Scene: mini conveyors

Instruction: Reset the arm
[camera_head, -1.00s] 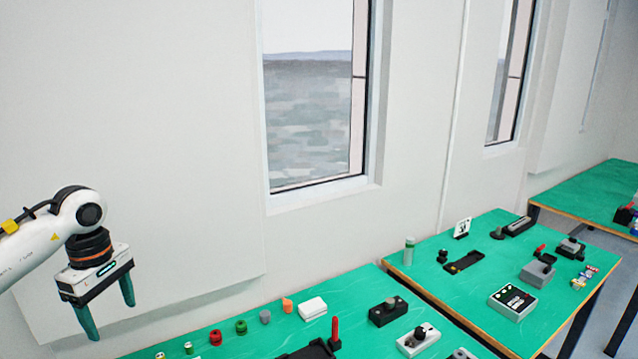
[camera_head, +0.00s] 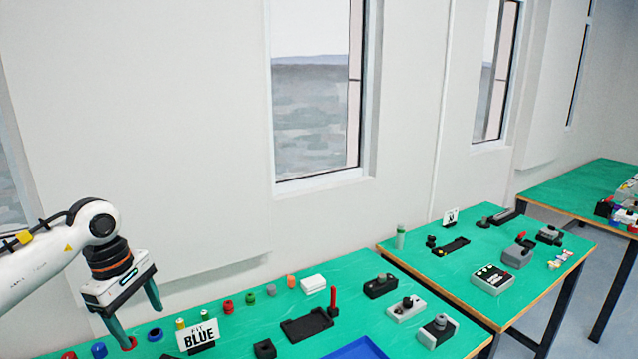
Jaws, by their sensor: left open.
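My left gripper (camera_head: 139,322) comes in from the left and points down with two green fingers spread apart. It is open, with nothing seen between the fingers. It hangs at the left end of the near green table (camera_head: 240,310). Its near fingertip overlaps a small red piece (camera_head: 129,343) in the picture; I cannot tell whether they touch. My right gripper is not in view.
Small pieces, among them a blue ring (camera_head: 155,334), line the table's back edge. More green tables (camera_head: 480,250) extend right.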

